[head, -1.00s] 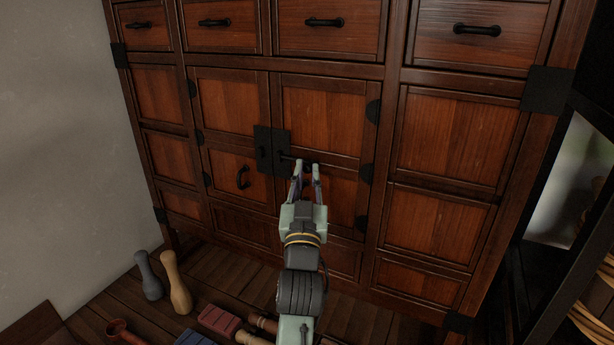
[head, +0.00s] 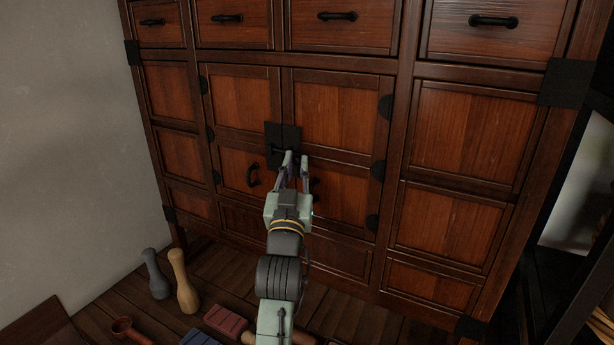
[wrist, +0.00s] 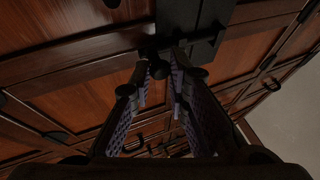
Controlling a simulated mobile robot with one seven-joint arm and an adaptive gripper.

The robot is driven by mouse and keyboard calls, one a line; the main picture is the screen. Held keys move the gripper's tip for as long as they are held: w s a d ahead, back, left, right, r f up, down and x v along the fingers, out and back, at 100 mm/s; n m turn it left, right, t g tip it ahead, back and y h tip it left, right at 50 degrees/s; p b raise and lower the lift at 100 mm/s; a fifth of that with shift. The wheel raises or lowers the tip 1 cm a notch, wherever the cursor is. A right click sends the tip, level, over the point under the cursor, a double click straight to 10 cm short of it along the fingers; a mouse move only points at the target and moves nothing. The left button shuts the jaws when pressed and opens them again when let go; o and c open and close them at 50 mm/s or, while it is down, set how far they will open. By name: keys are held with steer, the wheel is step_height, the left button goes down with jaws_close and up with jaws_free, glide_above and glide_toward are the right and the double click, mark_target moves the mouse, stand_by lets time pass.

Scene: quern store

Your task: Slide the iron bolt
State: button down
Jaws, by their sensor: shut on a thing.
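The iron bolt (wrist: 210,40) is a dark rod running across the black plates (head: 283,145) where the two cabinet doors meet. Its round dark knob (wrist: 158,70) shows between my fingertips in the wrist view. The left door (head: 240,103) and right door (head: 336,110) are closed. My fingers hide much of the bolt in the head view.
A row of drawers with black handles (head: 337,16) runs above the doors. A curved handle (head: 252,176) is on the left door. On the floor stand a grey pestle-like piece (head: 156,275) and a tan one (head: 184,282), beside a reddish block (head: 226,320). A pale wall bounds the left.

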steer(key=c, duration=1.5)
jaws_free()
steer(key=shift+w+a, duration=0.1)
steer(key=shift+a, duration=0.2)
steer(key=shift+c, duration=0.2)
steer(key=v, duration=1.2)
steer(key=shift+r, duration=0.1)
